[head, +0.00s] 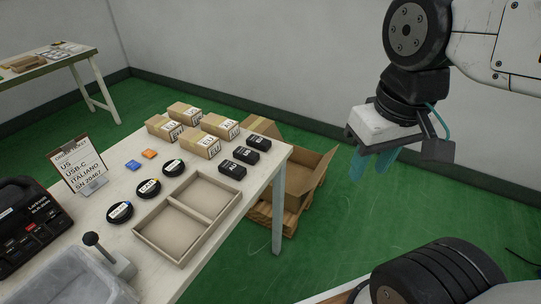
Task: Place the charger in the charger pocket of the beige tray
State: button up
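Three small black blocks with white labels, which look like the chargers, stand in a row at the table's right edge: a far one (259,142), a middle one (246,155) and a near one (232,170). Their labels are too small to read surely. The beige tray (184,205) lies nearer me, with two visible compartments, both empty. Which one is the charger pocket I cannot tell. My gripper (372,168) hangs at the upper right, away from the table, its teal fingers pointing down. The fingers look apart, with nothing between them.
Cardboard boxes (205,144), round black cable coils (147,188), blue (133,165) and orange (149,154) pieces share the table. An order ticket (82,165) reads US, USB-C, ITALIANO. A black machine (32,222) and grey bin (75,283) are left. An open carton (297,180) stands beyond the table.

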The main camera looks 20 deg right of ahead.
aim_at(174, 234)
jog(key=z, duration=0.35)
jog(key=k, duration=0.45)
jog(key=z, duration=0.9)
jog(key=i, duration=0.7)
jog(key=u, duration=0.65)
jog(key=i, duration=0.75)
jog(key=u, duration=0.85)
